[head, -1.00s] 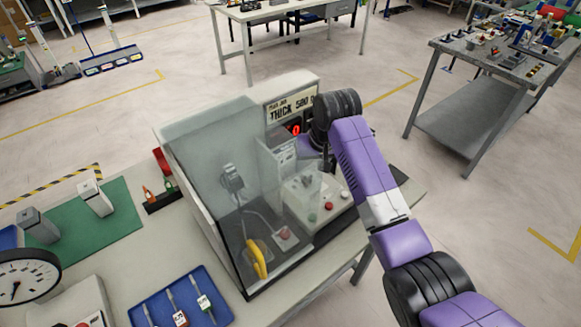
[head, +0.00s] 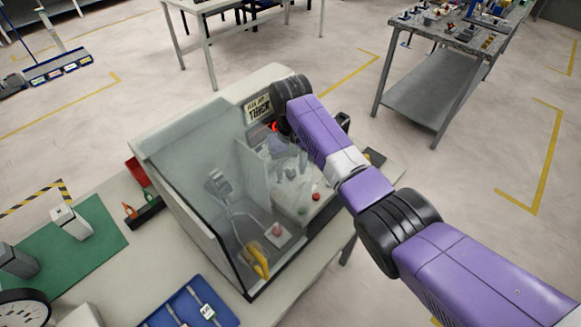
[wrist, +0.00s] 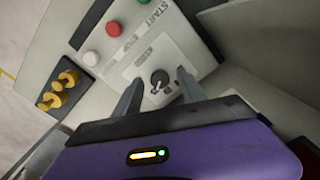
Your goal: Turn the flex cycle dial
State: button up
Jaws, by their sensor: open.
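The flex cycle dial (wrist: 160,80) is a small black knob with a pale pointer mark on a white panel in the wrist view. My gripper (wrist: 159,75) is open, with one grey finger on each side of the dial. No finger clearly touches the dial, and I cannot tell the exact gap. The control panel there (head: 328,190) stands inside the walled machine, and the dial cannot be made out.
Beside the dial are a red button (wrist: 92,58), a green button (wrist: 143,4) and yellow terminals (wrist: 58,90). A clear guard (head: 190,170) walls the machine's left side. A blue tray (head: 165,318) and green mat (head: 95,235) lie on the bench.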

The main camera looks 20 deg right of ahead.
jog(key=shift+f, duration=0.2)
grip_shut()
